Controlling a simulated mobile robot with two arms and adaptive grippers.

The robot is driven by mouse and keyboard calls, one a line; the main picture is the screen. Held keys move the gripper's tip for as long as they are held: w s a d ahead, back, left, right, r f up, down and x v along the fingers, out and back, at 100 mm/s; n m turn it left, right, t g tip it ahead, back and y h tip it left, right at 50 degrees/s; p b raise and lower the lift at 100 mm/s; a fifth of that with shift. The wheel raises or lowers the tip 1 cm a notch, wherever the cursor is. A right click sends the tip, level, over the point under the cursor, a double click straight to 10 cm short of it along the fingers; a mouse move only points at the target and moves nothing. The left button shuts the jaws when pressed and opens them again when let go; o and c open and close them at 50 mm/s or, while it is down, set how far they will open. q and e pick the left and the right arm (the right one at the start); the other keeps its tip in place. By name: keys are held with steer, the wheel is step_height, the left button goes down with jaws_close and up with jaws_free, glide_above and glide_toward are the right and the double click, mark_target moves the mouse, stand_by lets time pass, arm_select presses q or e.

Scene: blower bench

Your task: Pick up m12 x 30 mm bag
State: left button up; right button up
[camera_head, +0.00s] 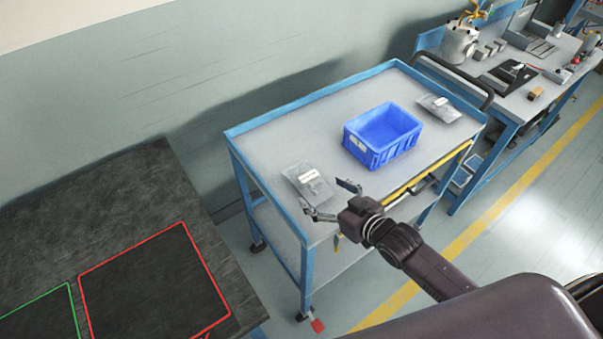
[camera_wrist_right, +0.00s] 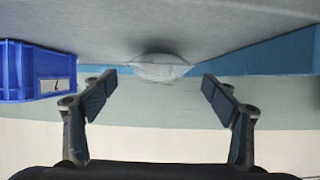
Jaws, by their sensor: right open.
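A clear bag with a white label (camera_head: 308,183) lies flat on the left part of the cart top. A second similar bag (camera_head: 438,108) lies at the cart's far right corner. The label print is too small to read, so I cannot tell which is the m12 x 30 mm bag. My right gripper (camera_head: 329,199) is open and empty, at the near edge of the left bag, its fingers spread towards it. In the right wrist view, a bag (camera_wrist_right: 160,67) shows ahead, between and beyond the open fingertips (camera_wrist_right: 158,88). My left gripper is out of view.
A blue bin (camera_head: 381,134) stands between the bags; it also shows in the right wrist view (camera_wrist_right: 38,72). The blue-and-grey cart (camera_head: 290,128) has a raised rim. A dark table (camera_head: 110,195) is at left, a cluttered bench (camera_head: 510,88) at the back right.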

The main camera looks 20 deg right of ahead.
mark_target(312, 184)
steer(key=shift+w+a, duration=0.15)
steer(key=shift+w, duration=0.25)
steer(key=shift+w+a+f, duration=0.1)
steer(key=shift+w+f, duration=0.05)
steer(key=shift+w, duration=0.1)
steer(key=shift+w+a+f+p, duration=0.1)
steer(key=shift+w+f+p, duration=0.1)
steer(key=shift+w+p, duration=0.15)
steer(key=shift+w+a, duration=0.1)
steer(key=shift+w, duration=0.2)
steer(key=p+x, duration=0.1)
steer(key=x, duration=0.2)
steer(key=shift+w+f, duration=0.1)
steer(key=shift+w+a+f, duration=0.25)
steer(key=shift+w+f, duration=0.1)
steer(key=shift+w, duration=0.2)
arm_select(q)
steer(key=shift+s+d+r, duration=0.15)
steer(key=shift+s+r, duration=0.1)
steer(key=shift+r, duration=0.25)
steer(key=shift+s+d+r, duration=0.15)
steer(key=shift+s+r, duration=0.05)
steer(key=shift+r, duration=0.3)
arm_select(e)
steer(key=shift+c, duration=0.6)
